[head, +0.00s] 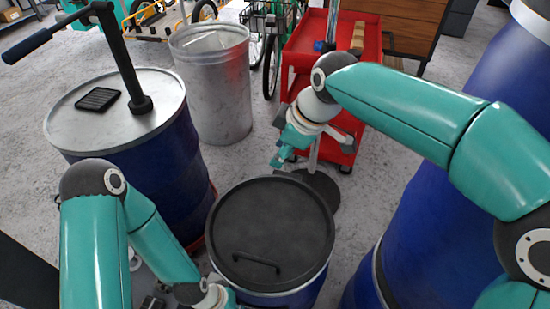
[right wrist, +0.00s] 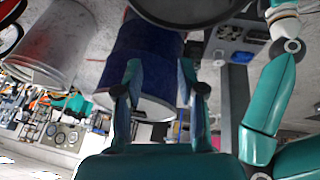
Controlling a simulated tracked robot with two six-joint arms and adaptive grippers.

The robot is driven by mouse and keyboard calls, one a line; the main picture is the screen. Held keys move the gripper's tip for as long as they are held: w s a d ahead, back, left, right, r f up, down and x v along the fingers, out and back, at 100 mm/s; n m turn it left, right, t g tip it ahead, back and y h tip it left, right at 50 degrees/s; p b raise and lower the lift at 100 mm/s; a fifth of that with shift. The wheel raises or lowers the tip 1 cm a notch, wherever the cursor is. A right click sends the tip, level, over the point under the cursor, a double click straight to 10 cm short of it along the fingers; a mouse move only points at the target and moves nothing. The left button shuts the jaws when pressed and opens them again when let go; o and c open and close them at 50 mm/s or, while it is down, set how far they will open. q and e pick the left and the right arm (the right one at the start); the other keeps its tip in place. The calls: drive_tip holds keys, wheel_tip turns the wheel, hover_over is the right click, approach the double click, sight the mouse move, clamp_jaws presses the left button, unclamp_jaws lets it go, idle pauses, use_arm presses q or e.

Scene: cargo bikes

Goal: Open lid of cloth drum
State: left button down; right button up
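A blue drum (head: 268,299) with a round black lid (head: 272,225) stands at the bottom middle of the head view. The lid sits flat on the drum and has a bar handle (head: 256,262) near its front edge. In the right wrist view, part of the dark lid (right wrist: 190,10) shows at the top. My right gripper (head: 279,160) is beyond the lid's far edge, apart from it. Its fingers (right wrist: 162,92) are spread and empty in the right wrist view. My left arm's wrist is left of the lid; its fingers are out of view.
A blue drum with a metal top and hand pump (head: 129,75) stands at left. A metal bin (head: 216,90) and red cart (head: 300,50) are behind. Large blue drums (head: 405,230) stand close at right. Grey floor lies between the lid and cart.

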drive_tip(key=v, duration=0.7)
drive_tip(key=shift+r, duration=0.15)
drive_tip(key=shift+d, duration=0.1)
